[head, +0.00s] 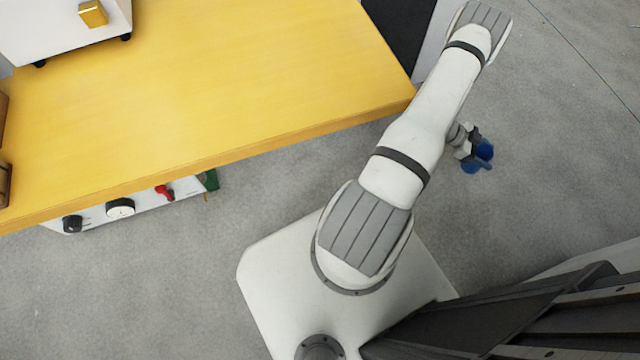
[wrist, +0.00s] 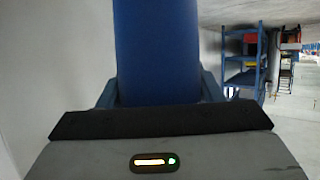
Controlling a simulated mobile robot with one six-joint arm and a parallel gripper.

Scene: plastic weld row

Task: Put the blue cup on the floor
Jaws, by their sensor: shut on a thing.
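The blue cup (head: 484,149) is in my gripper (head: 473,153), to the right of my arm in the head view. The gripper is shut on it, beyond the table's right end and over the grey floor (head: 540,230). How high the cup is above the floor I cannot tell. In the wrist view the cup (wrist: 157,50) fills the upper middle as a blue shape between the two fingers. Its lower part is hidden behind the gripper body.
A yellow-topped table (head: 230,75) takes up the upper left. A white machine (head: 60,25) stands on it. A white unit with knobs (head: 140,203) is below its front edge. Open floor lies right of my arm. Blue shelving (wrist: 243,65) stands far off in the wrist view.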

